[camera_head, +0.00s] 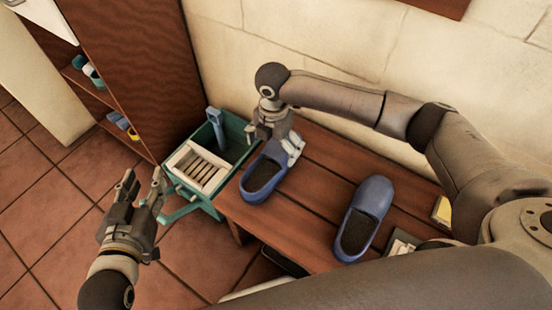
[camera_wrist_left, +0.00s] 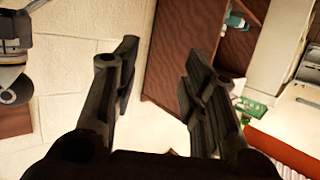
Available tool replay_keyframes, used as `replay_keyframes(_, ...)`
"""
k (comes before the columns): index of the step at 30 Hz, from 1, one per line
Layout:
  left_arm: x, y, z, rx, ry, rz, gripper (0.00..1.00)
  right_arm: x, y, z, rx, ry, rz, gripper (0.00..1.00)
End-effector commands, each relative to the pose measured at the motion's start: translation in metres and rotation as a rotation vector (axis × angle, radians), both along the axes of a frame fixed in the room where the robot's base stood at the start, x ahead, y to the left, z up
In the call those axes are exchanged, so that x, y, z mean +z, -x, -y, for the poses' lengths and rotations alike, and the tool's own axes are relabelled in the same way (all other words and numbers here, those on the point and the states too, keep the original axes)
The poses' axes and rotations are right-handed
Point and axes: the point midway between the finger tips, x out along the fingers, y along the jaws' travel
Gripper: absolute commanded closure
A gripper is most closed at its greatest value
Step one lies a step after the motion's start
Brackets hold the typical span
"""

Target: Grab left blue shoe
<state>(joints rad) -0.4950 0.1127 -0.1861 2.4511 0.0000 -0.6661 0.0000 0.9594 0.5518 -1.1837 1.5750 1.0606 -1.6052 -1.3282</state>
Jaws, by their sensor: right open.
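The left blue shoe (camera_head: 255,194) lies on the wooden bench (camera_head: 310,185), near its left end. Its dark opening faces the near side. My right gripper (camera_head: 286,150) is at the far end of this shoe, over its toe part, with the jaws open. I cannot tell whether the fingers touch the shoe. A second blue shoe (camera_head: 374,198) lies apart on the bench to the right. My left gripper (camera_head: 143,180) is open and empty, left of the bench above the floor. Its spread fingers also show in the left wrist view (camera_wrist_left: 155,75).
A green basin (camera_head: 237,133) with a pale slatted insert (camera_head: 197,167) and a blue upright piece (camera_head: 214,122) stands left of the bench. A wooden cabinet (camera_head: 135,60) is behind it. A yellow block (camera_head: 442,211) is at the bench's right. Tiled floor (camera_head: 50,215) is open at left.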

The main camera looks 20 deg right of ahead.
Motion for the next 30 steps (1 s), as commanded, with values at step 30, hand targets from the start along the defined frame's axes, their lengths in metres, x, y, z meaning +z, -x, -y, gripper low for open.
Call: replay_keyframes(30, 0.118, -0.004, 0.018, -0.039, 0.166, 0.640, 0.60, -0.057, 0.002, -0.004, 0.000, 0.000, 0.002, 0.00)
